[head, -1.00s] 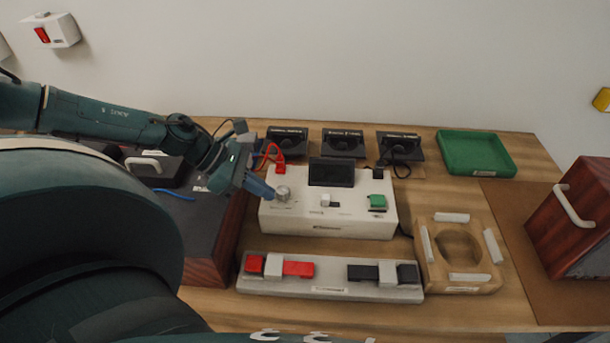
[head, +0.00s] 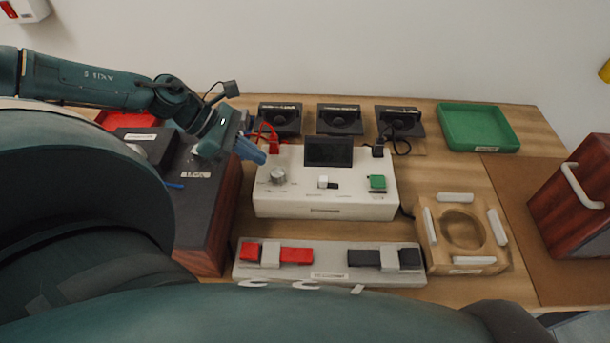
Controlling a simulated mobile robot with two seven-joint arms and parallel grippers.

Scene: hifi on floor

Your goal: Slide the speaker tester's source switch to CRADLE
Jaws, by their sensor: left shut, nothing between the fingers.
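The speaker tester (head: 325,210) is a white box on the table with a dark screen, a round knob (head: 278,175), a green button (head: 377,183) and a red plug at its back left. Its source switch (head: 323,182) is a small white slider in a dark slot, sitting at the slot's left end. The labels are too small to read. My left gripper (head: 262,157) is shut and empty, with blue fingertips just above the tester's back left corner, left of the switch. My right gripper is not in view.
A grey strip with red and black blocks (head: 330,276) lies in front of the tester. A wooden cradle (head: 461,268) stands to its right. Several black modules (head: 340,119) and a green tray (head: 478,145) are behind. Wooden speaker boxes stand left (head: 212,225) and right (head: 560,205).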

